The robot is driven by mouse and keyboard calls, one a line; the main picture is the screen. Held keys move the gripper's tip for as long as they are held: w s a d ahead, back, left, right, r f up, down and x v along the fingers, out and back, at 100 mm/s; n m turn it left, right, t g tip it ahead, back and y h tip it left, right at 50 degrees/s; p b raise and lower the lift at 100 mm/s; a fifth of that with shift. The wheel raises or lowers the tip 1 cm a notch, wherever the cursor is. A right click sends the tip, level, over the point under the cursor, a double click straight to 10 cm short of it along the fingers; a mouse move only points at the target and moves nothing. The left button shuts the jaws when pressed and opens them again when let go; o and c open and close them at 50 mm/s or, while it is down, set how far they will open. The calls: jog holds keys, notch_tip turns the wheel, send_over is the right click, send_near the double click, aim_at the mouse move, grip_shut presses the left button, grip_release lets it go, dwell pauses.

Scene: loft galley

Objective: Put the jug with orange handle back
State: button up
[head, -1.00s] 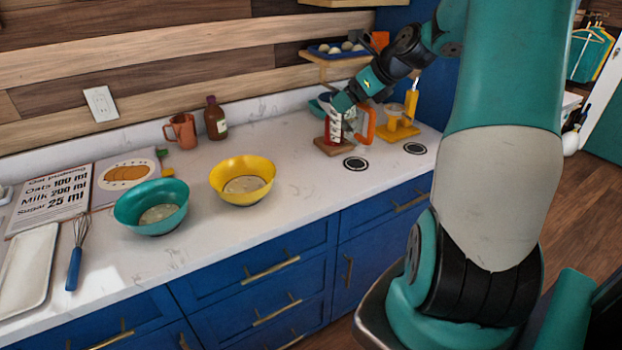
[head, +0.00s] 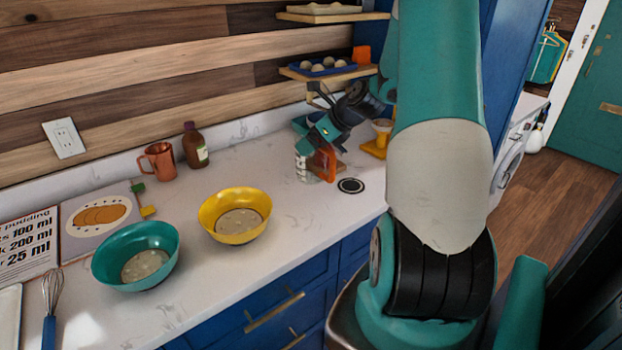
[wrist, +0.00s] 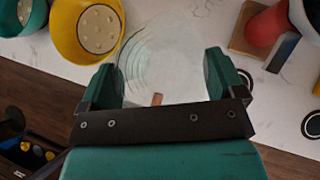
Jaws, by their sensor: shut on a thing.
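The clear jug (head: 303,168) with red markings and an orange handle (head: 326,162) is near the back right of the counter in the head view. My gripper (head: 312,146) is shut on it from above. In the wrist view the clear jug (wrist: 160,58) lies between both fingers of my gripper (wrist: 163,88), and a small orange bit shows below it. Whether the jug's base touches the counter cannot be told. Two dark ring marks lie on the counter; one ring (head: 351,186) shows right of the jug in the head view.
A wooden block with a red thing (wrist: 268,25) stands right of the jug. A yellow bowl (head: 236,238) and a teal bowl (head: 112,250) stand to the left. A yellow stand (head: 376,148) is at right, and shelves (head: 332,72) hang above. Counter between yellow bowl and jug is clear.

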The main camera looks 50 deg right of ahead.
aim_at(314, 177)
notch_tip(314, 177, down, 11)
jog(key=shift+f+p, duration=0.15)
jog(key=shift+p, duration=0.7)
